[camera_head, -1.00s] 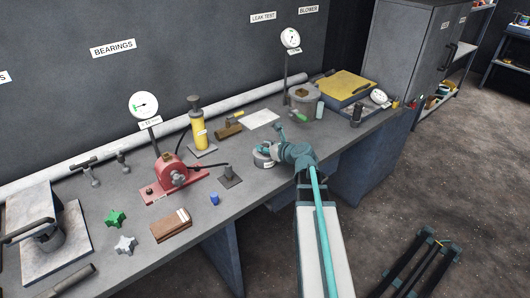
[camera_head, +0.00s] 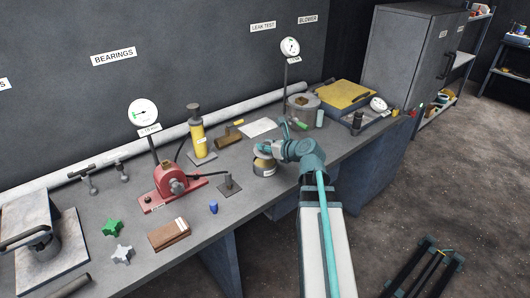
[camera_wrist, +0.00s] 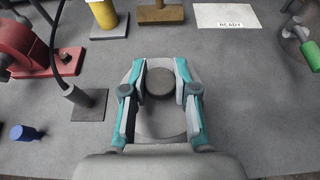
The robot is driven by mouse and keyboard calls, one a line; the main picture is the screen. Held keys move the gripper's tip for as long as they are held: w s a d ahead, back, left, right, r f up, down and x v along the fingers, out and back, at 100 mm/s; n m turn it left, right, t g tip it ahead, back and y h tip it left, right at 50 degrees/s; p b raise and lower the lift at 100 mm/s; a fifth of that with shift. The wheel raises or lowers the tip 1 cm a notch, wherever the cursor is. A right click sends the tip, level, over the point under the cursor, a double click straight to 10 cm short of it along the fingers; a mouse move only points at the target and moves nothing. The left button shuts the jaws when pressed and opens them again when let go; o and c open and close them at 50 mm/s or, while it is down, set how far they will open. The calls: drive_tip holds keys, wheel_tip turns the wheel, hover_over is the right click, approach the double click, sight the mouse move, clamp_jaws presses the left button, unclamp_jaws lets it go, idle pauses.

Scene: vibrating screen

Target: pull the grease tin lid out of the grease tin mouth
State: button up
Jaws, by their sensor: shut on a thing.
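The grease tin (camera_head: 264,168) stands on the bench right of centre in the head view, a short round tin with a pale and yellowish side. My gripper (camera_head: 266,149) is over its top, coming in from the right. In the wrist view, my gripper (camera_wrist: 160,88) is shut on the dark round knob of the grease tin lid (camera_wrist: 160,122), with one finger on each side. The lid's grey disc shows below the knob, between the fingers. The tin's mouth is hidden, and I cannot tell how far the lid sits in or above it.
A red hand pump (camera_head: 172,184) and a small dark plate with a post (camera_head: 230,187) stand left of the tin. A yellow cylinder (camera_head: 197,136), a white card (camera_head: 257,128) and a grey pot (camera_head: 302,106) are behind.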

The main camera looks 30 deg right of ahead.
drive_tip(key=s+a+r+b, duration=0.1)
drive_tip(key=s+r+b, duration=0.3)
drive_tip(key=s+b, duration=0.1)
drive_tip(key=shift+s+a, duration=0.4)
drive_tip(key=shift+s, duration=0.5)
